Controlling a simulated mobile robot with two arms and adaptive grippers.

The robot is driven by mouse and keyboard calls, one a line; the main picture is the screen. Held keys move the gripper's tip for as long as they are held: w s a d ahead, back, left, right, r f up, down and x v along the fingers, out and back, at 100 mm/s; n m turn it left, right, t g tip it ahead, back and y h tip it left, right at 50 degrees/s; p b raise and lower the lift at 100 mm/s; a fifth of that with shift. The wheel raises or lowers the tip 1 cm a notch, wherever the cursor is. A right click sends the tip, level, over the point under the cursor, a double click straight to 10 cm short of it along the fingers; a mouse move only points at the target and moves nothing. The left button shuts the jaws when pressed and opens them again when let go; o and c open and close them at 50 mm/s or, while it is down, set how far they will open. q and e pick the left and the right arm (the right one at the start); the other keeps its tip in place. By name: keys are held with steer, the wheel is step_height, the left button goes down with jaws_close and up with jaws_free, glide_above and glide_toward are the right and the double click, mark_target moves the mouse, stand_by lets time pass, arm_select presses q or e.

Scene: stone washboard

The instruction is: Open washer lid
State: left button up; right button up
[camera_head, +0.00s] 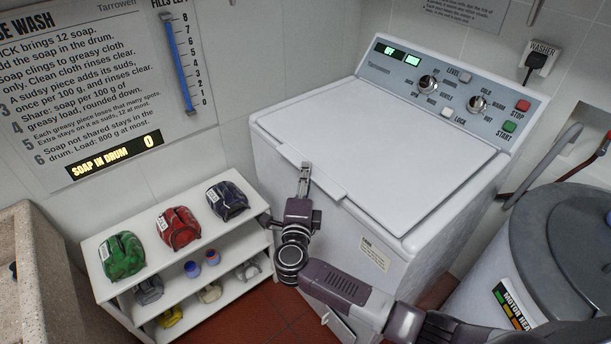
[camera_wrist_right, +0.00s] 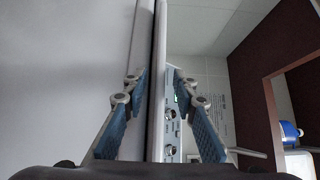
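The white washer (camera_head: 290,220) has its flat lid (camera_head: 380,150) down, level with the top. A raised lip (camera_head: 325,187) runs along the lid's front edge. My right gripper (camera_head: 305,172) is at this front edge, towards its left part. In the right wrist view, my right gripper (camera_wrist_right: 155,85) has its two blue-padded fingers apart, with a pale edge (camera_wrist_right: 158,60) running between them. I cannot tell whether either finger touches it. My left gripper is not in view.
The control panel (camera_head: 440,90) with dials and buttons is behind the lid. A shelf (camera_head: 195,255) with cloth bundles stands left of the washer. A grey round-lidded drum (camera_head: 560,235) is close on the right. A stone basin (camera_head: 35,280) is at far left.

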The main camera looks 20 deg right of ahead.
steer(key=shift+c, duration=0.6)
jaws_close()
steer(key=shift+r, duration=0.15)
